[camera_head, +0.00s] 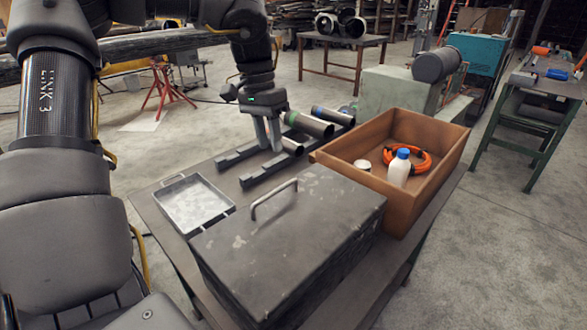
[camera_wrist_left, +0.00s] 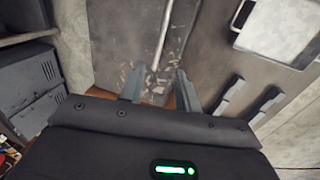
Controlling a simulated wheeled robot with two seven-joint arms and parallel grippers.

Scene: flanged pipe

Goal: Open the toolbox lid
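The toolbox (camera_head: 290,245) is a dark grey worn metal box at the front of the table, with its flat lid down. A thin metal handle (camera_head: 273,200) stands up on the lid. My left gripper (camera_head: 269,148) is beyond the toolbox in the head view, in front of the pipe pieces, and apart from the handle. In the left wrist view my left gripper (camera_wrist_left: 160,88) has its two fingers apart with nothing between them. The lid (camera_wrist_left: 125,45) and handle (camera_wrist_left: 163,35) show beyond the fingertips there. My right gripper is out of view.
A wooden crate (camera_head: 340,172) right of the toolbox holds a white bottle (camera_head: 399,170), an orange coil (camera_head: 421,160) and a small round item. A shallow metal tray (camera_head: 193,203) lies left. Pipe pieces (camera_head: 308,125) and dark rails (camera_head: 240,155) are behind the toolbox.

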